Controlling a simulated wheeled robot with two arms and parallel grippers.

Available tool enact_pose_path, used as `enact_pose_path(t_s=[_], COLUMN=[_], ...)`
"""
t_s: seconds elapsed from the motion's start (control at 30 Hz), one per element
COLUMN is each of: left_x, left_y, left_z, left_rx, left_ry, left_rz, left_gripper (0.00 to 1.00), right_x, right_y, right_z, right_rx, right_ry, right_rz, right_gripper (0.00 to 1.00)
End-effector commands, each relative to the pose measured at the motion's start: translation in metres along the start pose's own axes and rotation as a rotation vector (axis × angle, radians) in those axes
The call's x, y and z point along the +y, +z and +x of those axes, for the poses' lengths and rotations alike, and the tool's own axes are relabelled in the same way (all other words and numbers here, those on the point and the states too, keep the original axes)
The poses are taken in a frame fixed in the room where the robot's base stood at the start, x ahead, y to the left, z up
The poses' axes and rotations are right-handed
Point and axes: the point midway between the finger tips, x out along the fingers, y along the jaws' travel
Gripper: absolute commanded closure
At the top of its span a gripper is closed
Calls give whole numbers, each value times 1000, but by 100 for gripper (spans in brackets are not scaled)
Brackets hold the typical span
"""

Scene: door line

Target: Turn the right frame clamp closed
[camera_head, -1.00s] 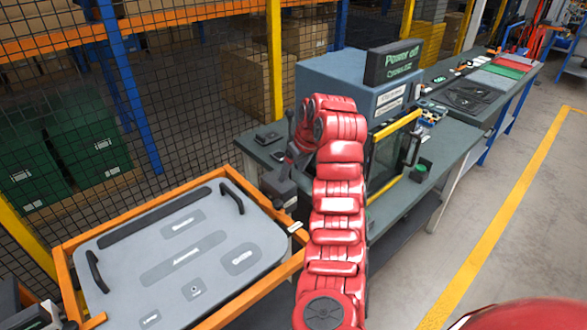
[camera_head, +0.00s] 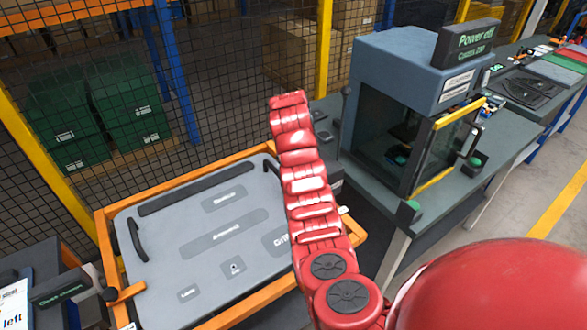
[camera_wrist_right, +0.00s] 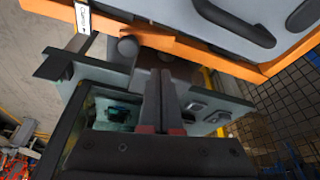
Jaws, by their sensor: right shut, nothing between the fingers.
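The grey door panel (camera_head: 210,225) lies in an orange frame (camera_head: 240,308) in the head view. In the right wrist view, a dark round knob (camera_wrist_right: 127,46), seemingly part of the right frame clamp, sits by the orange rail near a white label (camera_wrist_right: 82,17). My right gripper (camera_wrist_right: 160,75) is shut and empty, its fingertips close to the knob and rail; contact cannot be told. In the head view my red right arm hides the gripper and most of that clamp. The left clamp (camera_head: 125,293) shows an orange bar with a black knob. My left gripper is out of view.
A grey-blue machine (camera_head: 400,90) with a glass door stands on a bench right of the frame. A mesh fence (camera_head: 230,90) runs behind, with green crates (camera_head: 125,115) beyond it. A labelled dark block (camera_head: 60,288) stands at the lower left.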

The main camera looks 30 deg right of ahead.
Motion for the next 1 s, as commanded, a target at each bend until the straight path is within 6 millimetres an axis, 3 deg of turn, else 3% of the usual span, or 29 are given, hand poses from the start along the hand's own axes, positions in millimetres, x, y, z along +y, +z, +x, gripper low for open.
enact_pose_path(t_s=[0.23,0.47,0.7,1.0], left_x=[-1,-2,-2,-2], left_y=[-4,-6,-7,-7], left_z=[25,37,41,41], left_rx=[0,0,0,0], left_ry=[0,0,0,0], left_rz=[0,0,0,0], left_gripper=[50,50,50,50], right_x=[3,1,0,0], right_y=[0,1,2,1], right_z=[39,75,90,93], right_rx=[-6,-7,-6,-2], right_ry=[8,4,1,-2], right_rz=[-3,-2,-4,-4], right_gripper=[100,100,100,100])
